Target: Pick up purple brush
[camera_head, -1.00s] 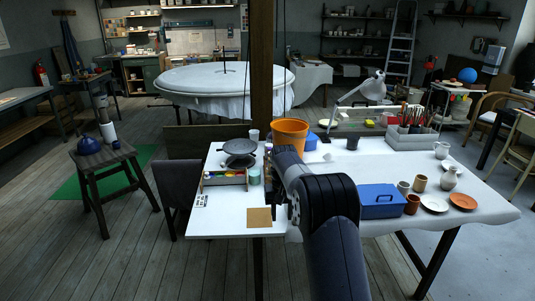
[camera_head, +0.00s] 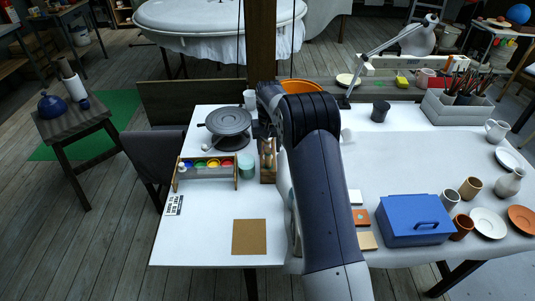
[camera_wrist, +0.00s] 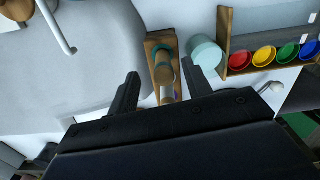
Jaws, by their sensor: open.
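No whole purple brush can be made out in either view. In the wrist view a small purple patch (camera_wrist: 177,96) shows at the near end of a narrow wooden rack (camera_wrist: 153,44), beside round teal and tan pieces; whether it is the brush I cannot tell. My gripper (camera_wrist: 160,72) is open, its two dark fingers apart on either side of the rack, with nothing held. In the head view the rack (camera_head: 267,178) stands on the white table, right of a teal cup (camera_head: 246,167), and my arm partly hides it.
A wooden paint box (camera_head: 205,184) with colored pots and a grey turntable (camera_head: 229,121) are left of the rack. An orange bucket (camera_head: 301,86) stands behind my arm. A blue box (camera_head: 412,222) is at right. The table around the brown square (camera_head: 249,237) is mostly clear.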

